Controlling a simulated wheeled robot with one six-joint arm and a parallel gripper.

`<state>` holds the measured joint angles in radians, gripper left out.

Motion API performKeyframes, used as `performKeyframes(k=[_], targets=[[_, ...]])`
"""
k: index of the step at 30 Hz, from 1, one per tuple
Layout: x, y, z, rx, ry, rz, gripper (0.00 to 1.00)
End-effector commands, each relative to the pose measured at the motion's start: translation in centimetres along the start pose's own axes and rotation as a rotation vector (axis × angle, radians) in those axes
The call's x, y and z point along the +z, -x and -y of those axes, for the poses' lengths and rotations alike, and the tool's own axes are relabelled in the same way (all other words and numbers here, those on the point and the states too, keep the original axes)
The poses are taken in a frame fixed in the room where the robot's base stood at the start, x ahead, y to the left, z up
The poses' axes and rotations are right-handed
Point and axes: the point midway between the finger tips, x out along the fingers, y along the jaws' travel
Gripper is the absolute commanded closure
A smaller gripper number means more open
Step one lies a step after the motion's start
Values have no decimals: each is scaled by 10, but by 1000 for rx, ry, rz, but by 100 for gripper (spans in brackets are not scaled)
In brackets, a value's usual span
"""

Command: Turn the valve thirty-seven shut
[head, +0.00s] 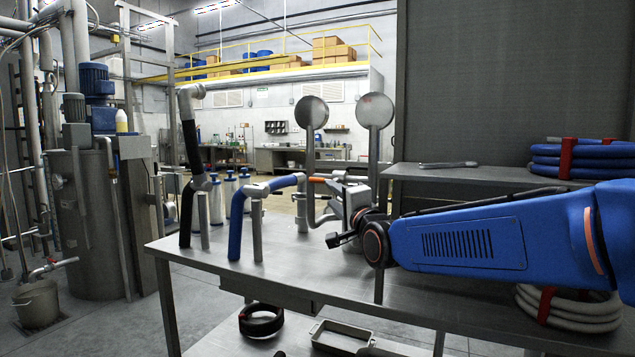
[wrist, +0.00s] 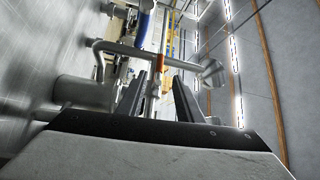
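A pipe assembly stands on the steel bench, with a blue-sleeved pipe (head: 237,222) bending into a pale metal fitting. A short orange piece (head: 318,180), possibly a valve handle, sits at the end of the blue bend; no number is readable. My gripper (head: 338,178) is just right of it, reaching away from me. In the wrist view my gripper (wrist: 168,78) has its two dark fingers apart. An orange piece (wrist: 184,64) shows at or just beyond the fingertips, beside a pale metal end (wrist: 212,73). Whether the fingers touch it I cannot tell.
The steel bench (head: 210,262) has bare room at its front. A black-sleeved pipe (head: 188,165) rises at its left. Two round metal discs (head: 311,113) (head: 375,110) stand behind the gripper. A shelf with coiled blue hose (head: 590,160) is at right.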

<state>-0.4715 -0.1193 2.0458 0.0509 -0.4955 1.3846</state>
Motion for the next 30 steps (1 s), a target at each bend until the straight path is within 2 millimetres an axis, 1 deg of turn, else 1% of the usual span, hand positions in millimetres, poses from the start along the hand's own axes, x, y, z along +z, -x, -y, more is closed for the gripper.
performKeyframes(k=[1,3,21,25,30], targets=[[0,-9,-1,1,0,0,67],[0,-21,-1,1,1,0,67],[0,-116,-1,1,2,0,67],[0,-130,-1,1,2,0,67],[0,-139,0,1,2,0,67]])
